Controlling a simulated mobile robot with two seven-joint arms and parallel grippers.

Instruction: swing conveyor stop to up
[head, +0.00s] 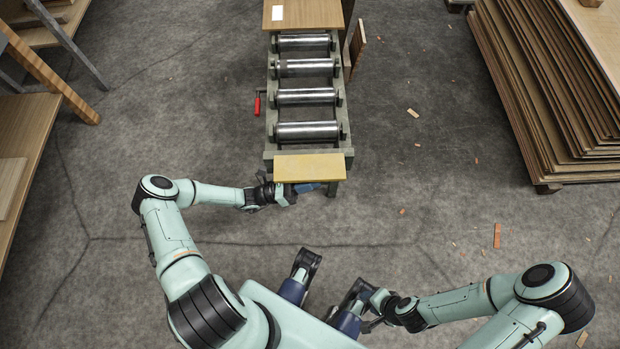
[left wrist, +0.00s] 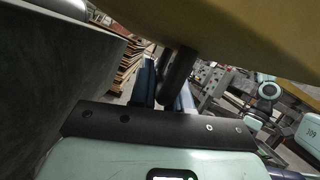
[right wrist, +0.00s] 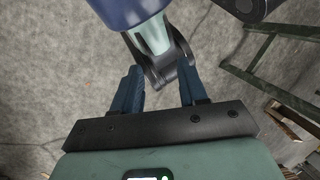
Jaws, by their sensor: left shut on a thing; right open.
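The roller conveyor (head: 272,135) stands at the top middle in the head view. A flat yellow plate (head: 310,167) lies across its near end; it looks like the conveyor stop, but I cannot be sure. It also fills the top of the left wrist view (left wrist: 250,35). My left gripper (head: 308,188) is at this near end, partly hidden under the plate's edge. In the left wrist view its blue fingers (left wrist: 168,88) are shut on a dark round bar (left wrist: 178,72) below the plate. My right gripper (right wrist: 160,88) is open and empty, close to my body.
A red handle (head: 258,103) sticks out from the conveyor's left side. A tall veneer stack (head: 545,90) stands at the right, and a wooden shelf (head: 25,130) at the left. Small wood scraps (head: 497,235) lie on the otherwise clear floor.

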